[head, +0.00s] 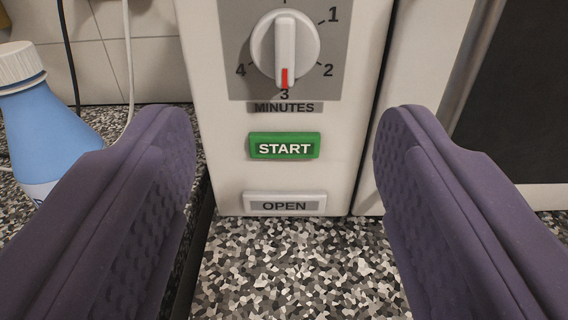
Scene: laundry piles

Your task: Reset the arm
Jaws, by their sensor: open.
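My gripper (284,170) is open and empty. Its two purple padded fingers stand wide apart at the left and right of the view. Between them, beyond the fingertips, is the front panel of a white appliance (225,178). The panel bears a round dial (285,48) with its red mark at 3, a green START button (285,146) and a pale OPEN button (285,204). I see no finger touching the buttons. The rest of my arm is hidden.
A blue bottle with a white cap (48,135) stands at the left, partly behind the left finger. A speckled counter (300,270) lies below the panel, clear between the fingers. A white cord (128,60) and a dark cord hang before the tiled wall (95,25). The appliance's dark window (515,95) is at the right.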

